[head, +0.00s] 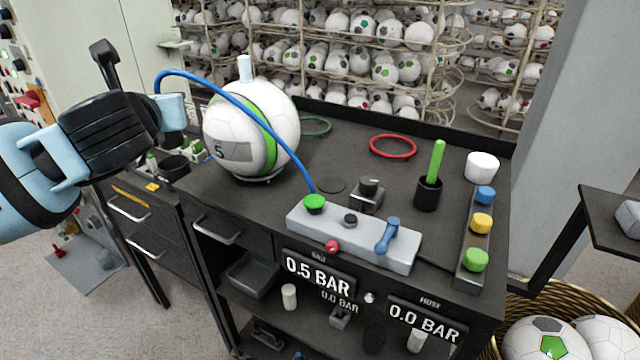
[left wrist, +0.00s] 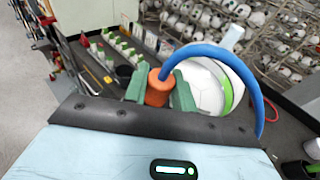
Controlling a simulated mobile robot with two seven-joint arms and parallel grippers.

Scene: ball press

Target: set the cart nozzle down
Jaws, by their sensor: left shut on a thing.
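My left gripper (head: 168,112) is at the left, raised above the cart's left end. In the left wrist view its green fingers (left wrist: 158,94) are shut on the orange cart nozzle (left wrist: 158,88). The blue hose (head: 232,97) arches from the nozzle over the ball to the grey control box (head: 350,238); in the head view the gripper hides the nozzle. The white and green ball (head: 235,140), marked 5, sits on the cart top (head: 325,155), right of the gripper. A black round holder (head: 173,167) is below the gripper. My right gripper is not in view.
The displays read 0.5 BAR (head: 318,275) and 0.0 BAR (head: 424,322). A black cup with a green handle (head: 428,193), a white cup (head: 482,166) and a button strip (head: 475,242) stand to the right. Red (head: 393,146) and green rings lie behind.

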